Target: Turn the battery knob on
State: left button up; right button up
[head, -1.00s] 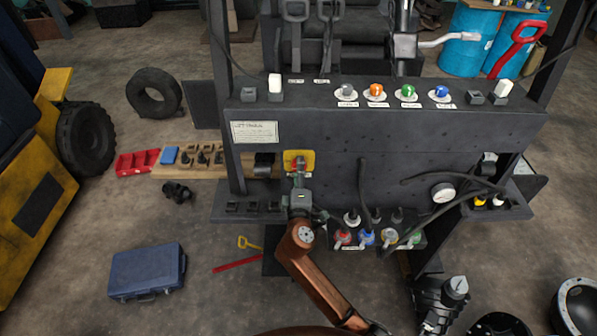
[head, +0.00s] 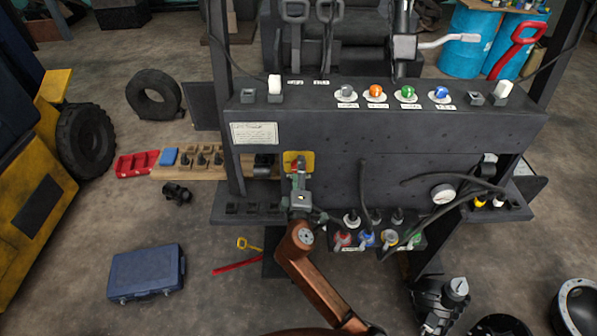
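The red battery knob (head: 294,163) sits on a yellow plate (head: 308,159) on the dark front panel, left of its middle. Much of the knob is hidden behind a gripper. I take this gripper (head: 298,174) to be my left, on the brown arm rising from the bottom edge. Its fingertips are at the knob, pointing away from me. The fingers are too small and overlapped to tell whether they close on the knob or only touch it.
Coloured knobs (head: 375,93) line the panel's top ledge. A gauge (head: 443,192) and black hoses (head: 362,190) are on the right. A lower block with coloured fittings (head: 366,239) is right of the arm. A blue case (head: 146,272) lies on the floor at left.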

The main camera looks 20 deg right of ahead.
jog(key=v, duration=1.2)
